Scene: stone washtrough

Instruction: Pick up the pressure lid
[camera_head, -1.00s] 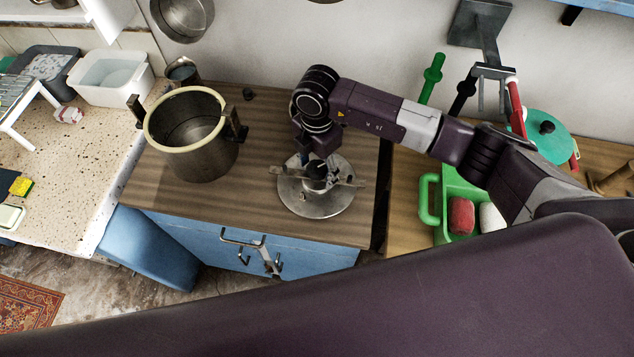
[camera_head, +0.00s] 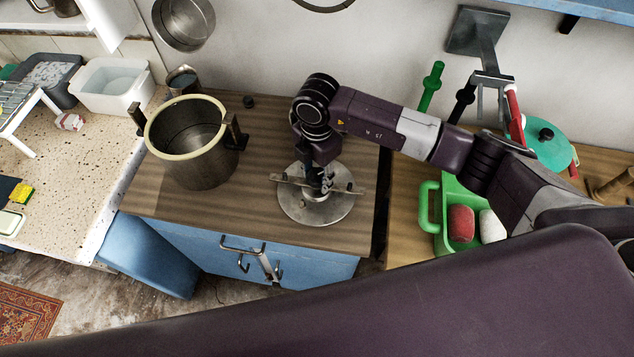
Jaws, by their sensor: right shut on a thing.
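The pressure lid (camera_head: 312,213) is a round grey metal disc with a bar across its top. It appears to lie flat on the brown wooden worktop, right of the open pot. My right gripper (camera_head: 321,187) points down over the lid's middle and is shut on the lid's central top part. The fingers and wrist hide part of the lid's centre, so the exact grip is hard to see. My left gripper is not in view.
A deep metal pot (camera_head: 202,165) with a cream rim and dark side handles stands left of the lid. A green caddy (camera_head: 430,207) with sponges is to the right. Bare worktop lies between pot and lid.

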